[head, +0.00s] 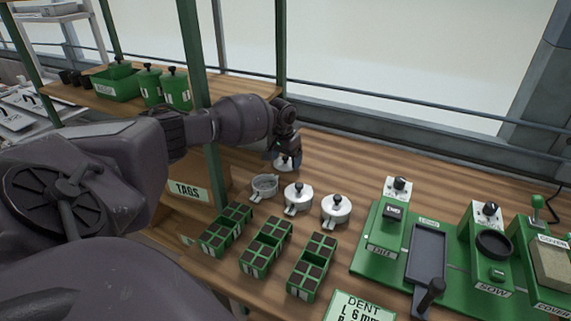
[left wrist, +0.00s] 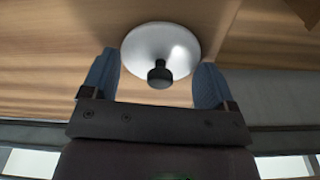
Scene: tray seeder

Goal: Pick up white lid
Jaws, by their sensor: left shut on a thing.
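The white lid (left wrist: 160,45) is a round disc with a black knob. In the left wrist view it sits between the two blue fingers of my left gripper (left wrist: 158,66), which is shut on it. In the head view my left gripper (head: 284,152) is at the back of the wooden bench, with the white lid (head: 286,165) under it, partly hidden by the fingers. I cannot tell whether the lid touches the bench. My right gripper is not in view.
An open grey pot (head: 264,187) stands in front of the gripper, beside two pots with white lids (head: 298,196) (head: 336,208). Several green seed trays (head: 265,246) are nearer. A green seeding station (head: 375,256) fills the right. A green shelf post (head: 197,80) stands close to my left arm.

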